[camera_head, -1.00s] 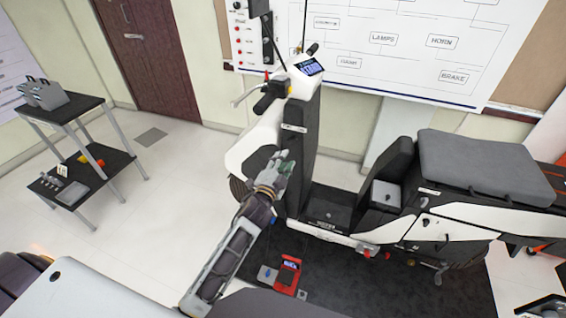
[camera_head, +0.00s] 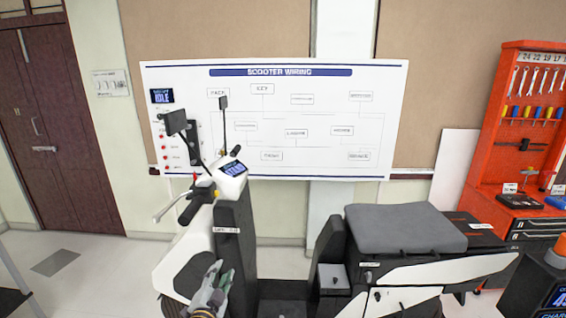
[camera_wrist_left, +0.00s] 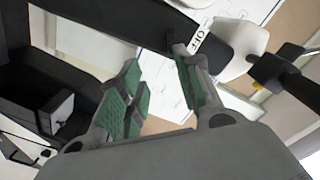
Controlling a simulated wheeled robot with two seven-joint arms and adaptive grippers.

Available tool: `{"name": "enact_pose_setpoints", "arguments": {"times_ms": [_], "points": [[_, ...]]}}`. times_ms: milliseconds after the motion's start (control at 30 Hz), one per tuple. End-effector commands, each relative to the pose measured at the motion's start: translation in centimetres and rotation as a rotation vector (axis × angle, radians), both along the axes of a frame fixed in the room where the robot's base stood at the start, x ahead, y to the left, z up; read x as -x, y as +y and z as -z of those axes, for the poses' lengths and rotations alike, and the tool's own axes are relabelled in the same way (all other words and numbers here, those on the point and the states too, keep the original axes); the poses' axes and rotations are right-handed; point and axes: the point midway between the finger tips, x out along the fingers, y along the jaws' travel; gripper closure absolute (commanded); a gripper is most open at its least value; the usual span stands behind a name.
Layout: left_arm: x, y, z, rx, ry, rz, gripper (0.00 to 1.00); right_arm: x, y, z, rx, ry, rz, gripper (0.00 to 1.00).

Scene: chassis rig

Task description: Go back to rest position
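My left gripper (camera_head: 213,290) shows at the bottom of the head view, in front of the scooter's front column. In the left wrist view its two green-padded fingers (camera_wrist_left: 160,92) are spread apart with nothing between them. The scooter (camera_head: 232,245) stands with its handlebar at the left and its grey seat (camera_head: 403,229) at the right. In the left wrist view, the black column with an OFF label (camera_wrist_left: 197,41) lies just beyond the fingertips. I cannot tell whether a finger touches it. My right gripper is not in view.
A wiring board (camera_head: 270,120) hangs on the wall behind the scooter. A red tool cabinet (camera_head: 510,130) stands at the right. A brown door (camera_head: 45,130) is at the far left. Bare floor (camera_head: 100,265) shows left of the scooter.

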Motion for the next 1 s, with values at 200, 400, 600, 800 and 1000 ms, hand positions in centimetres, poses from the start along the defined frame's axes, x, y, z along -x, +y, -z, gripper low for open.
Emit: {"name": "enact_pose_setpoints", "arguments": {"times_ms": [200,400,600,800,1000], "points": [[0.1,-0.1,6.3,0.113,0.111,-0.001,0.66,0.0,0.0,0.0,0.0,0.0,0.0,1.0],[1.1,0.0,14.0,0.215,0.246,-0.016,0.66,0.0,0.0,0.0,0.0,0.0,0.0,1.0],[3.3,0.2,22.7,0.312,0.398,-0.05,0.66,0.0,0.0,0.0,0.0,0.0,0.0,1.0],[7.0,0.6,31.1,0.39,0.549,-0.097,0.66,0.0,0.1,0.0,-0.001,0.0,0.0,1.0],[12.0,1.2,38.8,0.45,0.696,-0.156,0.66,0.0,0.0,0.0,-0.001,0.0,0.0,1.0]]}}
